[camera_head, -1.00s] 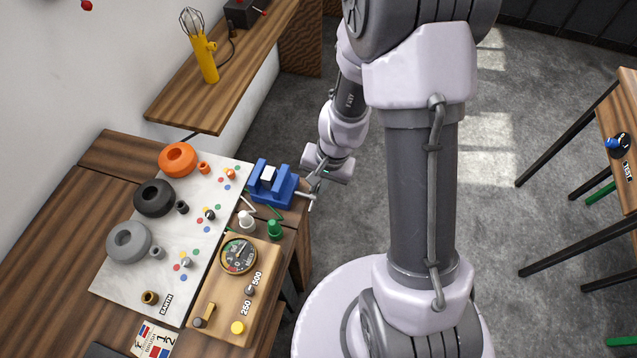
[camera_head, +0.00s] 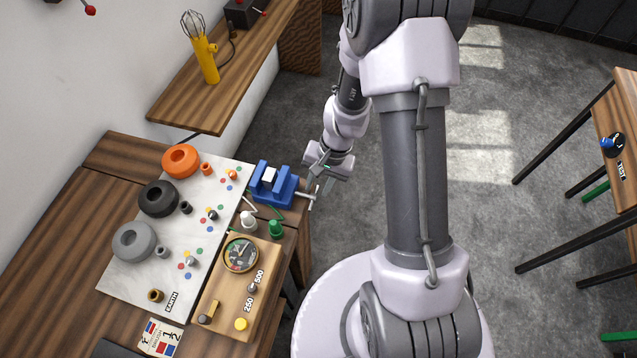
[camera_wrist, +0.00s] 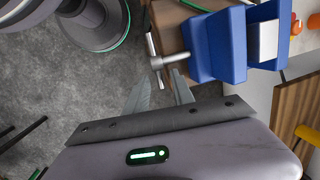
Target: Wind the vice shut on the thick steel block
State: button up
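The blue vice (camera_head: 284,190) stands at the right edge of the bench, and it shows large in the wrist view (camera_wrist: 217,48). The pale steel block (camera_head: 269,175) sits between its jaws, also in the wrist view (camera_wrist: 268,40). I cannot tell whether both jaws touch it. The steel T-handle (camera_head: 312,196) sticks out to the right over the bench edge; its crossbar (camera_wrist: 151,42) runs nearly upright in the wrist view. My gripper (camera_wrist: 160,92) is open, its two fingers apart near the crossbar's lower end. I cannot tell whether they touch it.
A pale board (camera_head: 150,275) with orange, black and grey rings lies left of the vice. A wooden meter box (camera_head: 222,300) and white (camera_head: 248,222) and green (camera_head: 275,229) knobs stand in front. A shelf with a yellow lamp (camera_head: 206,62) is behind.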

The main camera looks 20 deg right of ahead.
jog(key=p+v, duration=0.5)
jog(key=v, duration=1.2)
jog(key=shift+r+p, duration=0.25)
jog(key=shift+p, duration=0.05)
